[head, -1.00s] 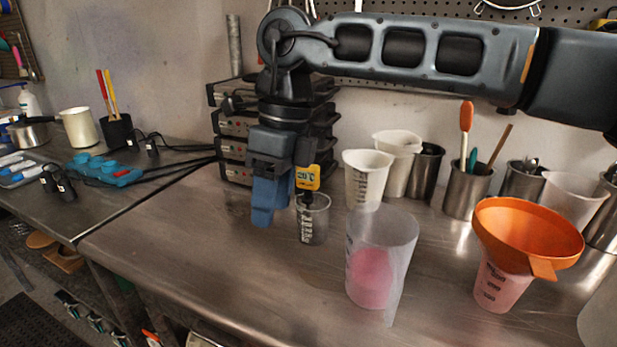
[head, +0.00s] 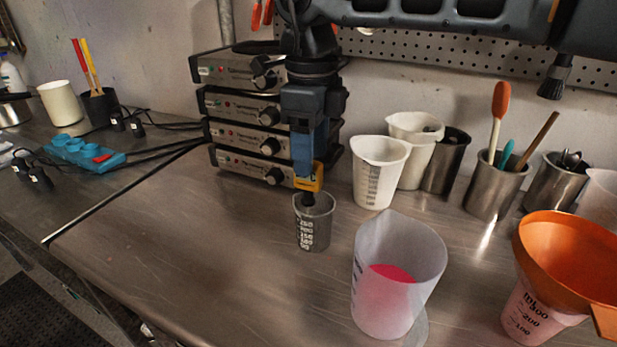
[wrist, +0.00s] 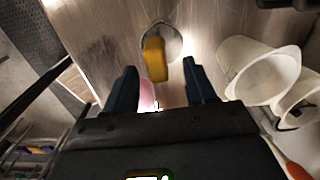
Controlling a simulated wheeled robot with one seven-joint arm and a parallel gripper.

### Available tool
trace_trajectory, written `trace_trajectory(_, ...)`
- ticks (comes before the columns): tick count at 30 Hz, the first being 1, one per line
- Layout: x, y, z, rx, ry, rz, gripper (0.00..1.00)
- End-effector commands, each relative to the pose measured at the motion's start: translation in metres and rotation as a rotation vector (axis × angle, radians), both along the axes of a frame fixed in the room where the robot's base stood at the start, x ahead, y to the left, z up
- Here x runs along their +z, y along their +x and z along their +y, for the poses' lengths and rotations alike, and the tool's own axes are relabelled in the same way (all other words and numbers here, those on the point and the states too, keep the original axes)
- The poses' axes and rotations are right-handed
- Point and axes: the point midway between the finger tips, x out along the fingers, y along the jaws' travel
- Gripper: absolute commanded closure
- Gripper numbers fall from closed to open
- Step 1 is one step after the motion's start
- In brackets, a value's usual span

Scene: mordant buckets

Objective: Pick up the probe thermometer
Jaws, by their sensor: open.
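The probe thermometer (head: 319,178) has a yellow head and a dark lower part. It stands in a small clear graduated beaker (head: 314,230) on the metal bench. My gripper (head: 308,168) points down over it, and its blue finger covers part of the yellow head. In the wrist view the yellow head of the thermometer (wrist: 155,60) lies between the two open fingers of my gripper (wrist: 160,68), with gaps on both sides. Neither finger visibly touches it. The probe tip cannot be made out.
Stacked grey hotplate units (head: 245,125) stand close behind and left of my gripper. White graduated jugs (head: 378,172) stand behind right. A translucent beaker with pink liquid (head: 395,270) stands in front right, near an orange funnel (head: 570,255). The bench front left is clear.

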Motion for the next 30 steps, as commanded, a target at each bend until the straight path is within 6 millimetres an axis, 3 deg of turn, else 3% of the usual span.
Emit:
trace_trajectory(9, -0.042, -0.002, 0.004, 0.001, 0.001, 0.003, 0.45)
trace_trajectory(17, -0.047, -0.002, 0.004, 0.001, 0.0, 0.001, 0.45)
trace_trajectory(30, -0.046, -0.002, 0.004, 0.001, 0.0, 0.001, 0.87)
